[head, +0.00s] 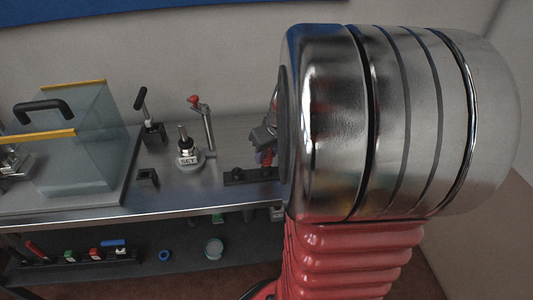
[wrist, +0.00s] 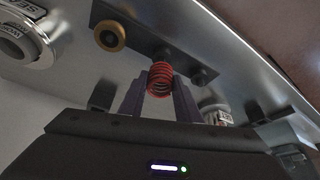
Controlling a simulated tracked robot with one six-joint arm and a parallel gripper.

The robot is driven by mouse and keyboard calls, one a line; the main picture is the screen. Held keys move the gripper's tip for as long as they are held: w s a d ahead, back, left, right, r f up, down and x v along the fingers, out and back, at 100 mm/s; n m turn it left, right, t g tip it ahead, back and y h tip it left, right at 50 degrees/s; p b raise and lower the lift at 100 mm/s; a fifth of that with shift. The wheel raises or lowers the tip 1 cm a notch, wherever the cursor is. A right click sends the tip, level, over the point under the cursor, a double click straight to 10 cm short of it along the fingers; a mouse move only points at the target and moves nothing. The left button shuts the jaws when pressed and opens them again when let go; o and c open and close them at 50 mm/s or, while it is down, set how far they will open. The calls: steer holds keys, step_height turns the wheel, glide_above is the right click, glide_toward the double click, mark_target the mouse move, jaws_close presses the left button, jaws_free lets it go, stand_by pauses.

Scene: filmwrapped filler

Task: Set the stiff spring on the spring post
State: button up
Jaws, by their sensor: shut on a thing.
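The red coil spring (wrist: 159,80) is between the two dark fingers of my gripper (wrist: 160,92) in the wrist view, and the gripper is shut on it. The spring's far end is close to a dark rail (wrist: 185,68) with short pegs; I cannot tell whether it still touches a peg. In the head view my arm hides most of the gripper (head: 266,140), beside the rail (head: 245,177).
A gold ring (wrist: 109,36) sits on the rail. A red-knobbed lever (head: 207,125) stands right of the SET fixture, and a black-handled lever (head: 147,115) to its left. A clear guard (head: 90,150) is at far left. Tools and small parts lie on the shelf below.

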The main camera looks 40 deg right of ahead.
steer(key=shift+f, duration=1.25)
stand_by(0.3)
steer(key=o, duration=1.1)
steer(key=shift+o, duration=0.2)
steer(key=v, duration=1.3)
steer(key=shift+s+r, duration=0.15)
steer(key=shift+r, duration=0.15)
steer(key=shift+a, duration=0.1)
